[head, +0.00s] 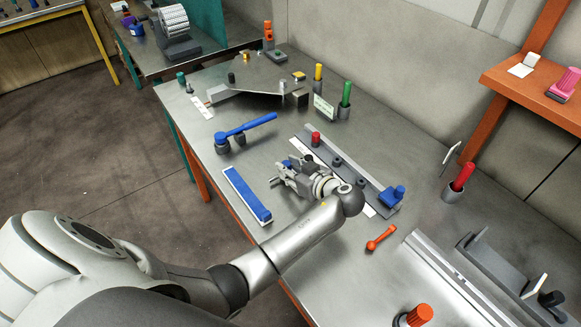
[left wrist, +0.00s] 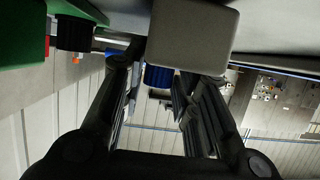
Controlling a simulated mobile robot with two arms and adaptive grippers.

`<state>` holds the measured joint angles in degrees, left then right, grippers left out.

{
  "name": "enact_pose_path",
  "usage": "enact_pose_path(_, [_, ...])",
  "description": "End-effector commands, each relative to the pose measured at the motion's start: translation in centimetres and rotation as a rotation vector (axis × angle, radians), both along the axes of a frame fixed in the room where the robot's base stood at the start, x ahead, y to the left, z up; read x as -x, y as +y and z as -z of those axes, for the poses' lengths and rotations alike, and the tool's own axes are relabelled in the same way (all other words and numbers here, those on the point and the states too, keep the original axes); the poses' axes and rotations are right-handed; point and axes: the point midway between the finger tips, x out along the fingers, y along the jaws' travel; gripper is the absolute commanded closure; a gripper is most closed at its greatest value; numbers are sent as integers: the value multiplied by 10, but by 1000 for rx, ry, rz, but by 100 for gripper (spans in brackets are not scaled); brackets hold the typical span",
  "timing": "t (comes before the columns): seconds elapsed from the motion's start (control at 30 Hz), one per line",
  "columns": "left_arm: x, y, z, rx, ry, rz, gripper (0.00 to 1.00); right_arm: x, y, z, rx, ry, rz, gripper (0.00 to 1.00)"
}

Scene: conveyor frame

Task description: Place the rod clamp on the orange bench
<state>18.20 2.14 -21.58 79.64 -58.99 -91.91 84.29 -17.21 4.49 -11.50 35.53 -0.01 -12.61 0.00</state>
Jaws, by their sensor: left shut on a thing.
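My left gripper (head: 283,173) is low over the metal-topped bench with orange legs (head: 300,220), its fingers pointing left. It is shut on a part that I take to be the rod clamp. A small bit of blue (head: 287,163) shows by the fingers in the head view; the rest is hidden. The left wrist view shows a grey block (left wrist: 193,35) and a blue ribbed knob (left wrist: 158,75) at the fingers. I cannot tell whether the part touches the bench top. My right gripper is not in view.
A blue-handled tool (head: 245,127) and a blue bar (head: 247,195) lie left of the gripper. A grey rail (head: 350,172) with a red knob and blue end lies close behind. An orange lever (head: 381,238) lies right. Bare metal shows between them.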

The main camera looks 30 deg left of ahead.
Motion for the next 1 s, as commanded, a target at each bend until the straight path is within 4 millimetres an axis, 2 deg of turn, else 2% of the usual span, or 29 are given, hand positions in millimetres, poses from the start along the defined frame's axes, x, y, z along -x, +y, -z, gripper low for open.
enact_pose_path(0.27, [0, 0, 4, 0, -1, 1, 99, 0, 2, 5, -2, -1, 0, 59])
enact_pose_path(0.3, [0, 0, 4, 0, 0, 1, 71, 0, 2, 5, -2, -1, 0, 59])
enact_pose_path(0.47, [0, 0, 3, 1, 0, 1, 51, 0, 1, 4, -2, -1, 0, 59])
enact_pose_path(0.87, [0, 0, -2, 0, 0, 1, 51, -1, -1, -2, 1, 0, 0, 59])
enact_pose_path(1.0, [7, -21, -6, 5, -2, 3, 51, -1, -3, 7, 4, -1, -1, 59])
